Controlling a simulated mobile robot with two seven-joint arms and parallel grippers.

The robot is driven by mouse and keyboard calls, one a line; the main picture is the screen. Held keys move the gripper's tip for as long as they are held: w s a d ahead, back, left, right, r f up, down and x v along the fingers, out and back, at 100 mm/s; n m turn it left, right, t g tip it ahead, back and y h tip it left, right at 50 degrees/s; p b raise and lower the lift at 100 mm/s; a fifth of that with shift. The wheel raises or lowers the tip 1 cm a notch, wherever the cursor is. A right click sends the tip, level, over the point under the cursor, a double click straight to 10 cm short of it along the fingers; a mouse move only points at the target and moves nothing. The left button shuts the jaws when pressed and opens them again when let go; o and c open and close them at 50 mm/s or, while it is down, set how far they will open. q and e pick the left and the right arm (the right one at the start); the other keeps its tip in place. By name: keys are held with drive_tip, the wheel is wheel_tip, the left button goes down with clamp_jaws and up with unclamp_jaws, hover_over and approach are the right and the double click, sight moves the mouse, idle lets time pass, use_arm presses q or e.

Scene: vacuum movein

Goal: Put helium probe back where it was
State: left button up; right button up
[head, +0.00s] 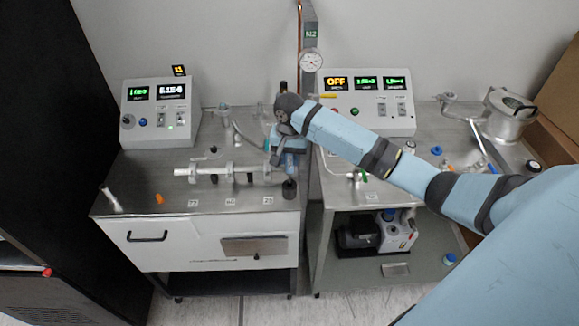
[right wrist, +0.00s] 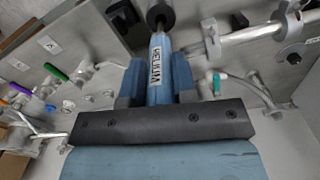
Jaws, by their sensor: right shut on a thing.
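The helium probe (right wrist: 157,65) is a blue cylinder labelled HELIUM. In the right wrist view it lies between the two blue fingers of my right gripper (right wrist: 158,75), which is shut on it. Its narrow end meets a round black piece (right wrist: 160,14); I cannot tell whether that is part of the probe or a holder. In the head view my right gripper (head: 289,160) points down over the front right corner of the left bench, and the black piece (head: 289,187) shows just below it. The gripper hides most of the probe there. My left gripper is not in view.
Steel pipework (head: 230,172) runs along the left bench (head: 135,200), left of the gripper. Control boxes stand behind, at left (head: 160,112) and right (head: 367,103). A gauge post (head: 310,60) rises between benches. The right bench carries valves and a metal vessel (head: 508,115).

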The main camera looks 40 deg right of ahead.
sight(289, 173)
wheel_tip(289, 173, down, 4)
drive_tip(key=shift+f+p, duration=0.1)
drive_tip(key=shift+p, duration=0.2)
drive_tip(key=shift+f, duration=0.25)
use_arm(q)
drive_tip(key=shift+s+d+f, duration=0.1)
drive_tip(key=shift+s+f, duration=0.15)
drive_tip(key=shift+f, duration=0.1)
use_arm(e)
drive_tip(key=shift+f, duration=0.35)
drive_tip(key=o, duration=0.9)
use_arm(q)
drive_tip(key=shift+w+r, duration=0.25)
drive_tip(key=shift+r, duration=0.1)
use_arm(e)
drive_tip(key=shift+o, duration=0.2)
